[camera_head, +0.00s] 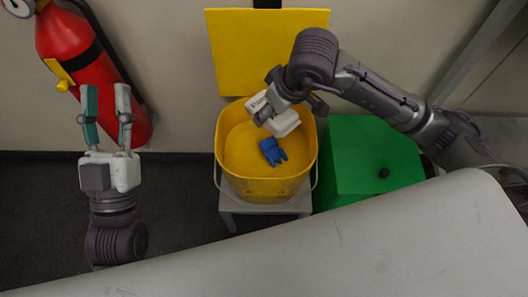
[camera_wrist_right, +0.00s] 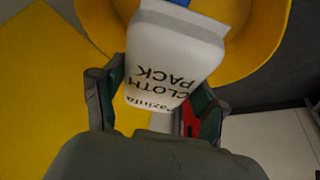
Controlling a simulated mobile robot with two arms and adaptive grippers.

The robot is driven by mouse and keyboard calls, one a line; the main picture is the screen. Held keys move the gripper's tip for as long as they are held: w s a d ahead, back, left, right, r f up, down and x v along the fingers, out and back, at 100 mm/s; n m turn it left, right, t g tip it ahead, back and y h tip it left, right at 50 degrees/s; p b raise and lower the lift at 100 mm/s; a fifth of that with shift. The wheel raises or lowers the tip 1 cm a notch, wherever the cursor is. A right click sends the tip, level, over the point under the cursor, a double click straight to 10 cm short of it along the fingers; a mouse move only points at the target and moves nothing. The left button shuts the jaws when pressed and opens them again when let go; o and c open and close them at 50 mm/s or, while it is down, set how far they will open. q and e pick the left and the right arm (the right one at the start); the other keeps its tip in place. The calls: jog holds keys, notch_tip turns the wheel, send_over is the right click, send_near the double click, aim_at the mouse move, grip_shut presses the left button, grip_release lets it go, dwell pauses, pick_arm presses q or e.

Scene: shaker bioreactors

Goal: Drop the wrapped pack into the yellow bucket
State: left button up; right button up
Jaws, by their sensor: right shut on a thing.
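The wrapped pack (camera_head: 286,123) is white. In the right wrist view the pack (camera_wrist_right: 172,60) shows black lettering reading "CLOTH PACK" and sits between the two fingers. My right gripper (camera_wrist_right: 150,110) is shut on it. In the head view the pack is over the opening of the yellow bucket (camera_head: 262,187), and my right arm partly hides the bucket's back rim. The bucket (camera_wrist_right: 255,50) also shows in the right wrist view, behind the pack. My left gripper (camera_head: 106,101) is open and empty, well left of the bucket.
A blue glove-like item (camera_head: 272,151) lies in the bucket. The bucket stands on a small grey stand (camera_head: 230,207). A green box (camera_head: 365,160) is to its right, a yellow panel (camera_head: 235,55) behind it. A red extinguisher (camera_head: 75,50) stands near my left gripper. A pale surface (camera_head: 330,255) fills the front.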

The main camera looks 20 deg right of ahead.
pick_arm(q)
jog(key=shift+s+r+t, duration=0.3)
pick_arm(e)
jog(key=shift+f, duration=0.2)
jog(key=o, duration=1.2)
jog(key=v, duration=1.2)
jog(key=shift+s, duration=0.1)
jog(key=shift+f, duration=0.1)
